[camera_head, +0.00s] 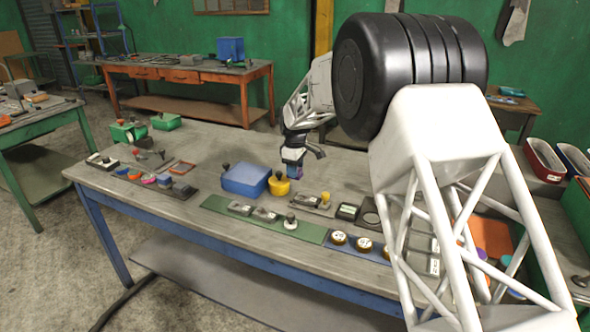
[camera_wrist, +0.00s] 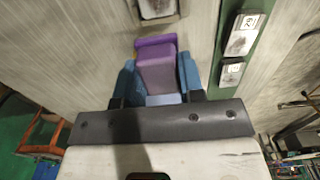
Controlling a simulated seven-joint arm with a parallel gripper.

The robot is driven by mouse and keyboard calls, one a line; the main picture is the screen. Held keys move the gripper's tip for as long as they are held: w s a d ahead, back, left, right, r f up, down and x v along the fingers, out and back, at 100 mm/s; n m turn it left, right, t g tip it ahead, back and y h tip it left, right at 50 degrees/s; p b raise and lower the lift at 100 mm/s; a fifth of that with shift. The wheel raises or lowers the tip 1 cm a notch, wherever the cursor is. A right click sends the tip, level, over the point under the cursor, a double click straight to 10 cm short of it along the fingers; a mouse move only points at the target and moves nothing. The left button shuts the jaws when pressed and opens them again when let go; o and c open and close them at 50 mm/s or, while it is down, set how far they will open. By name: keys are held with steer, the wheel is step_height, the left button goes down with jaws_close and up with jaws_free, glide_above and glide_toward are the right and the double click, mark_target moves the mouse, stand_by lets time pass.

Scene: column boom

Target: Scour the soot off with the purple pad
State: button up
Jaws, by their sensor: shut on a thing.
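My gripper (camera_head: 296,174) is over the middle of the workbench, pointing down. In the wrist view my gripper (camera_wrist: 157,77) has its blue fingers closed on both sides of the purple pad (camera_wrist: 156,68). The pad shows only as a small purple patch (camera_head: 298,177) in the head view. A grey metal plate (camera_wrist: 157,9) with a dark smudged face lies just ahead of the pad, cut by the picture's top edge. I cannot tell whether the pad touches anything.
A blue box (camera_head: 245,180) and a yellow round pot (camera_head: 279,186) stand left of my gripper. The green strip (camera_head: 300,230) runs along the front, with a knobbed piece (camera_head: 290,220) on it. Round gauges (camera_head: 338,237) are to its right. Coloured pads (camera_head: 149,178) lie at far left.

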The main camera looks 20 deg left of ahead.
glide_above(295, 196)
steer(key=shift+a+f, duration=0.1)
steer(key=shift+f, duration=3.05)
steer(key=shift+d+f, duration=0.65)
steer(key=shift+f, duration=0.15)
steer(key=shift+c, duration=0.3)
steer(key=shift+d+r, duration=0.15)
steer(key=shift+d, duration=0.15)
steer(key=shift+d+f, duration=0.2)
steer(key=shift+d, duration=2.15)
steer(key=shift+a, duration=3.25)
steer(key=shift+r, duration=4.1)
steer(key=shift+f, duration=0.1)
